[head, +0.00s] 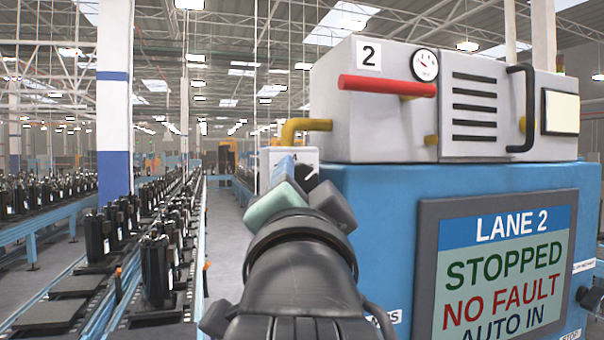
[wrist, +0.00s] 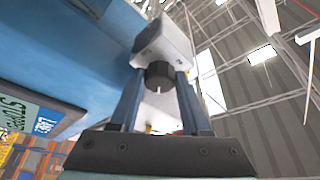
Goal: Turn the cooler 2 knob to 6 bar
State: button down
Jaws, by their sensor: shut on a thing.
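The dark round knob (wrist: 158,76) sits on a pale box (wrist: 165,42) in the wrist view, with a white pointer mark on it. My gripper (wrist: 158,85) has one blue finger on each side of it and is shut on it. In the head view my gripper (head: 303,188) is at the small pale box (head: 283,156), and a bit of the black knob (head: 312,174) with its white mark shows between the fingers. The scale around the knob cannot be read.
A red pipe (head: 387,86) and a black handle (head: 520,105) stick out from cooler 2. A yellow pipe (head: 304,126) runs above my gripper. The blue cabinet (head: 385,200) has a screen (head: 505,262) reading "LANE 2 STOPPED NO FAULT AUTO IN". Conveyors with black compressors (head: 160,265) stand left.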

jog(key=shift+m+g+h+p, duration=0.4)
jog(key=shift+m+h, duration=0.2)
jog(key=shift+m, duration=0.6)
jog(key=shift+c, duration=1.9)
grip_release()
